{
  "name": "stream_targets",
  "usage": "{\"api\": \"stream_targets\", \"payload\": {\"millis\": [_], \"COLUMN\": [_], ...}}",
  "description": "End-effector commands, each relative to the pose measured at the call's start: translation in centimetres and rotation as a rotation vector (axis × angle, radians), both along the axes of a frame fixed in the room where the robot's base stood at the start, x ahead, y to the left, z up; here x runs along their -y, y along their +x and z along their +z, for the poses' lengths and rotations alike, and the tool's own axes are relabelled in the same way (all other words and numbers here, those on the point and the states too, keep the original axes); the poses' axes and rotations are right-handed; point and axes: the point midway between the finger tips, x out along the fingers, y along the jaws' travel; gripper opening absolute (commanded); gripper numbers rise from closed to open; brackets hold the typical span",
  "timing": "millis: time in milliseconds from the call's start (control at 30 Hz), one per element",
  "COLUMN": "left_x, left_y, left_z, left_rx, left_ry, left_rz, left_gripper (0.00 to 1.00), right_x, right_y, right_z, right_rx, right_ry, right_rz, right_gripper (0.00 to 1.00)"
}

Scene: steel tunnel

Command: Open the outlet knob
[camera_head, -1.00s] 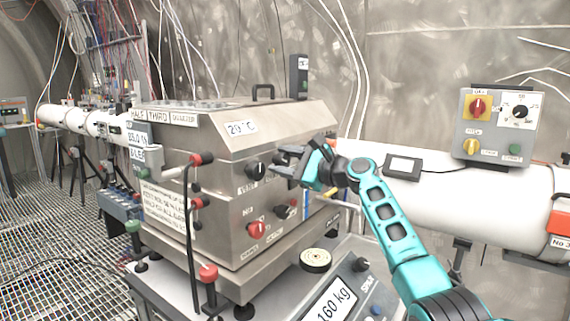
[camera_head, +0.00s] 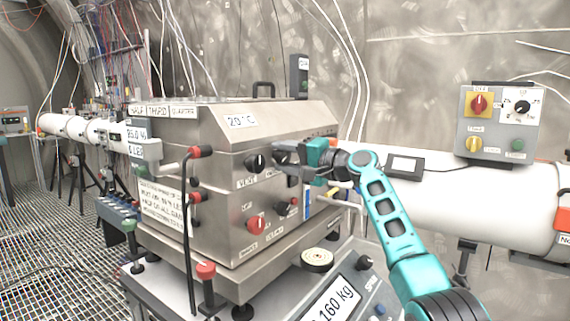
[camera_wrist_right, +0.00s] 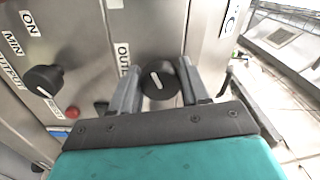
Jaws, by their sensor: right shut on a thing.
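The outlet knob (camera_wrist_right: 160,78) is a black round knob with a white pointer line, beside a partly hidden label reading "OUTL". It sits on the front of a steel box (camera_head: 225,215). My right gripper (camera_head: 277,155) reaches it from the right, and in the right wrist view its two fingers (camera_wrist_right: 158,85) stand on either side of the knob, shut on it. In the head view the gripper hides most of this knob. My left gripper is not in view.
Another black knob (camera_head: 255,163) is just left of the gripper. A red knob (camera_head: 256,224) and a small black knob (camera_head: 288,206) are lower on the panel. A red-topped lever (camera_head: 195,153) stands at the box's left corner. A scale (camera_head: 340,297) is below.

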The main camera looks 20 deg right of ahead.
Motion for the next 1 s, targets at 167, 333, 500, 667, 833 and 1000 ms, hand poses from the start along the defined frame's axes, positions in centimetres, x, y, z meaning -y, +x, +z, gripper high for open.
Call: {"api": "stream_targets", "payload": {"millis": [167,333,500,667,833,1000], "left_x": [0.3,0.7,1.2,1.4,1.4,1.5], "left_y": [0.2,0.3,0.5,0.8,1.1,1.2], "left_z": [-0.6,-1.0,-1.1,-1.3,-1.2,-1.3], "left_rx": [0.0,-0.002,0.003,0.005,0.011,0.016], "left_ry": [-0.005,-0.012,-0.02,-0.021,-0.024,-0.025], "left_rz": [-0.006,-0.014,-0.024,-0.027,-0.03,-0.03], "left_gripper": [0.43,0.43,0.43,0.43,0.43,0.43], "right_x": [0.0,0.0,0.0,0.0,0.0,0.1], "right_y": [0.0,0.0,0.0,0.1,0.1,0.1], "right_z": [-0.4,-0.5,-0.5,-0.5,-0.5,-0.5], "right_rx": [0.102,0.2,0.299,0.383,0.459,0.514], "right_ry": [-0.133,-0.26,-0.386,-0.496,-0.593,-0.664], "right_rz": [0.002,0.002,0.003,0.003,0.003,0.004], "right_gripper": [0.15,0.15,0.15,0.15,0.15,0.15]}}
